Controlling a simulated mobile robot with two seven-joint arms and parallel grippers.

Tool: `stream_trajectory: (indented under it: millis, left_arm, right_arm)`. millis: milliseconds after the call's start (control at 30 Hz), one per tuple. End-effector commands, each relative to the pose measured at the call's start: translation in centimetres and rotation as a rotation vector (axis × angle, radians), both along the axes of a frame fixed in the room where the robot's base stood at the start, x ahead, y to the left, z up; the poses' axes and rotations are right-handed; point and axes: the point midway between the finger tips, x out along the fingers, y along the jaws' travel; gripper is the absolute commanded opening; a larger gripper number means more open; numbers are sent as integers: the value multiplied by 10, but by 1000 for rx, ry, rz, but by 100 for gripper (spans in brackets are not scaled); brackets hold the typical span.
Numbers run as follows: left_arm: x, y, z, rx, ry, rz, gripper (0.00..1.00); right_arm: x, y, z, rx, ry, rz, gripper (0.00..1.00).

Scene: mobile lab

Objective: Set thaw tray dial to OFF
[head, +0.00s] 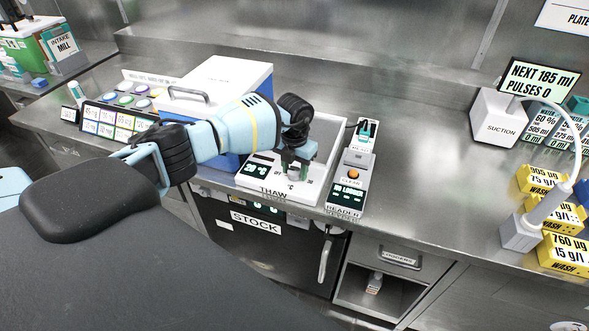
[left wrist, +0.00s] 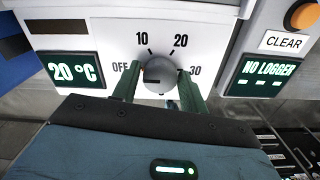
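The thaw tray (head: 315,192) stands on the steel bench, a white unit with a "THAW" label. Its dial (left wrist: 159,74) is a round grey knob, marked OFF, 10, 20 and 30. The knob's dark mark lies at its left side, roughly toward OFF. The tray's display (left wrist: 73,72) reads 20 °C; it also shows in the head view (head: 257,167). My left gripper (left wrist: 160,78) is at the dial, one green finger on each side of the knob. It looks open, with narrow gaps beside the knob; contact is unclear. My right gripper is not in view.
A reader (head: 351,182) with an orange CLEAR button and a "NO LOGGER" display stands close to the right of the tray. A white-lidded blue box (head: 225,80) is behind to the left. The bench right of the reader is clear up to the suction unit (head: 497,118).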

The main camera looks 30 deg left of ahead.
Motion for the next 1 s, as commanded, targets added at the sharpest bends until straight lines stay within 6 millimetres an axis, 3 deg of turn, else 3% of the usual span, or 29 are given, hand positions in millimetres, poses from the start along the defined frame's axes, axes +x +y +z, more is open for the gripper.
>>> stream_trajectory:
  millis: [100, 433, 800, 1000]
  left_arm:
    - [0, 0, 0, 0, 1, -1, 57]
    - [-1, 0, 3, 0, 2, -2, 57]
    - [0, 0, 57, 0, -2, -2, 57]
    - [0, 0, 74, 1, 1, -2, 57]
  right_arm:
    - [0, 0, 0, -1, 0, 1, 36]
    - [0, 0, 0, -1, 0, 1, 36]
    - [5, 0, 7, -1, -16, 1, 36]
    - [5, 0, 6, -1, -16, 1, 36]
